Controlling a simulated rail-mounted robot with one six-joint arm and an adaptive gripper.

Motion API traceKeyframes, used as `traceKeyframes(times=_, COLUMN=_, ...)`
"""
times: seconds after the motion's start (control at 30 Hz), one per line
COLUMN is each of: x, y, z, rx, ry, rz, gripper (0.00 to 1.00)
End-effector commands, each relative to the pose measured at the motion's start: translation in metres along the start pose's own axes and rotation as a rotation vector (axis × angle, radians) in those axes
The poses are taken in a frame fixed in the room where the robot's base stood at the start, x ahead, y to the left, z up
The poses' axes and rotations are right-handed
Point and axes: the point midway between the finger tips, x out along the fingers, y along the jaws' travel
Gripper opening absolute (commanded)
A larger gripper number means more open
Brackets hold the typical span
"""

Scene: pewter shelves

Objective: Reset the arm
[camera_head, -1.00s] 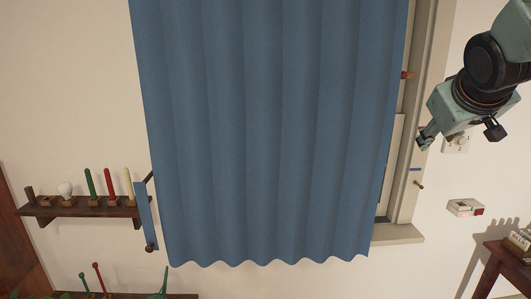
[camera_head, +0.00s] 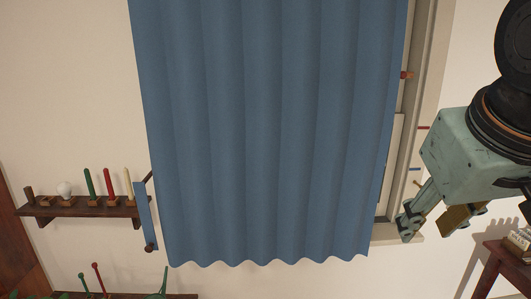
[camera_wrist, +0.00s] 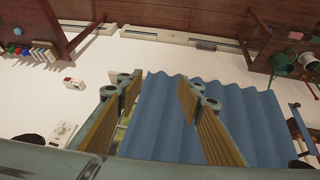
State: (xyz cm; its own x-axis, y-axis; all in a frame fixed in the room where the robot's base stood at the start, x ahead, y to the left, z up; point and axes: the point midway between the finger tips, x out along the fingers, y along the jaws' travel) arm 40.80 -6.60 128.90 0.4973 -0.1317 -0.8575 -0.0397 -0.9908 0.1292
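My gripper (camera_head: 430,224) is at the right side of the head camera view, pointing down in front of the window frame, to the right of the blue curtain (camera_head: 265,130). Its two fingers are spread apart. In the wrist view my gripper (camera_wrist: 160,92) is open, with nothing between its yellow-padded fingers. The curtain (camera_wrist: 162,118) shows behind and between them. The upper arm is cut off by the picture edge.
A dark wall shelf (camera_head: 85,208) with candles and a bulb is at left. A lower shelf (camera_head: 130,296) holds green and red items. A dark wooden table (camera_head: 497,262) stands at lower right. In the wrist view, a small white-and-red box (camera_wrist: 73,83) is on the wall.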

Motion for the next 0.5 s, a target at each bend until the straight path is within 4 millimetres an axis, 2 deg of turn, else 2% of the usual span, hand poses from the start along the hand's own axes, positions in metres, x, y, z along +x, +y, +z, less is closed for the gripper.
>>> traceKeyframes(times=0.03, x=-0.005, y=-0.008, z=0.015, rx=0.001, ry=-0.016, rz=-0.013, gripper=0.34)
traceKeyframes(times=0.3, x=-0.024, y=-0.045, z=0.09, rx=0.014, ry=-0.114, rz=-0.087, gripper=0.34)
traceKeyframes(times=0.5, x=-0.034, y=-0.061, z=0.127, rx=0.017, ry=-0.163, rz=-0.123, gripper=0.34)
